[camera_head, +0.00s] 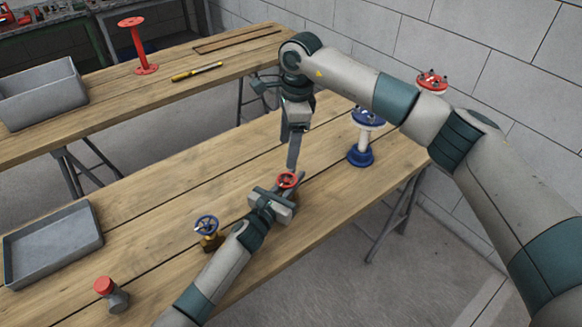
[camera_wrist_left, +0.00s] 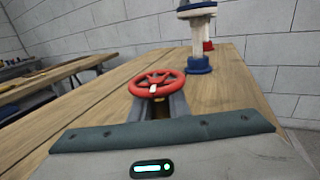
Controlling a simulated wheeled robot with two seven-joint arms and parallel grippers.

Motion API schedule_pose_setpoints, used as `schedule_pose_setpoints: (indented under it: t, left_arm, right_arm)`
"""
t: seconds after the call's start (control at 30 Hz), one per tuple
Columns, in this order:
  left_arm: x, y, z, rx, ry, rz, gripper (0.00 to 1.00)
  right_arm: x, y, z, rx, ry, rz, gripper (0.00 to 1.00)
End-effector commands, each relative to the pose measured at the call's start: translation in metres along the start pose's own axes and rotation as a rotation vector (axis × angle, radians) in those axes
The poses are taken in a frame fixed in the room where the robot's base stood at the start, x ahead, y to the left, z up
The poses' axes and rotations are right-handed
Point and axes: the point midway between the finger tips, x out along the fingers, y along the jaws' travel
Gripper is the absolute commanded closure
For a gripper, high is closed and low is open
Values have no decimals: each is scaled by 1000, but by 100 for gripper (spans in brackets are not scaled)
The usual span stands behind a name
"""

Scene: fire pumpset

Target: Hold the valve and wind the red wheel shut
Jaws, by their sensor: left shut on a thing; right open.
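The valve with the red wheel (camera_head: 286,180) stands on the near wooden table. My left gripper (camera_head: 282,190) is shut on the valve's body below the wheel. In the left wrist view the red wheel (camera_wrist_left: 158,83) sits above the two fingers, and the brass-coloured body (camera_wrist_left: 161,106) shows between them. My right gripper (camera_head: 292,150) points down just behind and above the red wheel in the head view. It is open and holds nothing; its fingers overlap, and I cannot tell whether they touch the wheel. It does not show in the left wrist view.
A blue-wheeled brass valve (camera_head: 207,228) stands left of my left gripper. A red-capped grey fitting (camera_head: 111,293) and a grey tray (camera_head: 52,245) are farther left. A blue-and-white pillar (camera_head: 362,145) stands at the right.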

Motion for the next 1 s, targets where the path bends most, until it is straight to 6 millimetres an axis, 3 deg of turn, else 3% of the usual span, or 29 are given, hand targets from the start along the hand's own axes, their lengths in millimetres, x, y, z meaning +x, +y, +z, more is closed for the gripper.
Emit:
schedule_pose_setpoints:
  t: [0.43,1.0]
  left_arm:
    - [0,0,0,0,1,0,100]
    - [0,0,0,0,1,0,100]
  right_arm:
    - [-3,19,-42,448,-250,-89,35]
    - [-4,20,-48,502,-275,-101,35]
